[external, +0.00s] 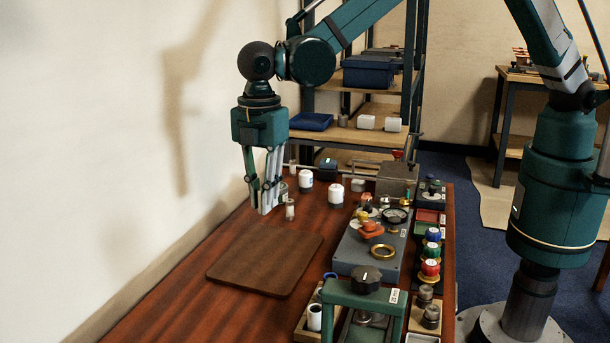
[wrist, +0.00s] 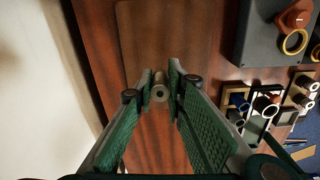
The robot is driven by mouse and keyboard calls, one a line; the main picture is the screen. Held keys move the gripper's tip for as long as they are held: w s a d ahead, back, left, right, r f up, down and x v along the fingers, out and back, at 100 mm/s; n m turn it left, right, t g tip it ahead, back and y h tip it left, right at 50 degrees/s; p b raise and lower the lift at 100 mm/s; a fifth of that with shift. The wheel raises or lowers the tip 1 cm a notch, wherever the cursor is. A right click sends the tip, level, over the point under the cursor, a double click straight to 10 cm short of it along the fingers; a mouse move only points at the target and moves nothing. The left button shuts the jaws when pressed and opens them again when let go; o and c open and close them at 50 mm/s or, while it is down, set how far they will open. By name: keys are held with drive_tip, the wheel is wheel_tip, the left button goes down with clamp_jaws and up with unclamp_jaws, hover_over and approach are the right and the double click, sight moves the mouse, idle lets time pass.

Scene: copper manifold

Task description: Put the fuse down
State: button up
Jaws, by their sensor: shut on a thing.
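My gripper (external: 266,208) points down on the left of the external view, near the wall. In the wrist view my gripper (wrist: 160,90) is shut on the fuse (wrist: 160,91), a small grey-brown cylinder seen end-on with a dark hole. In the external view the fingers largely hide what is between them. A small pale cylinder (external: 290,210) shows just right of the fingertips; I cannot tell whether it is the same piece. A brown square board (external: 265,262) lies on the red-brown table, and it also shows at the top of the wrist view (wrist: 145,35).
A grey panel (external: 352,250) with a gauge, orange knob and brass ring stands right of the board. White-topped jars (external: 336,193) stand behind. A green clamp frame (external: 392,303) and wooden trays are at the front. The wall bounds the left; bare table surrounds the board's left and front.

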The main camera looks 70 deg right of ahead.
sight(265, 250)
drive_tip(key=shift+f+b, duration=0.6)
drive_tip(key=shift+f, duration=2.55)
drive_tip(key=shift+f+b, duration=0.35)
drive_tip(key=shift+f, duration=1.5)
drive_tip(key=shift+f, duration=0.1)
drive_tip(key=o, duration=0.4)
drive_tip(key=shift+f, duration=0.1)
drive_tip(key=o, duration=0.5)
drive_tip(key=shift+c, duration=0.2)
drive_tip(key=shift+r, duration=0.25)
wheel_tip(265, 250, up, 12)
drive_tip(key=shift+f+p, duration=0.1)
drive_tip(key=shift+p, duration=0.9)
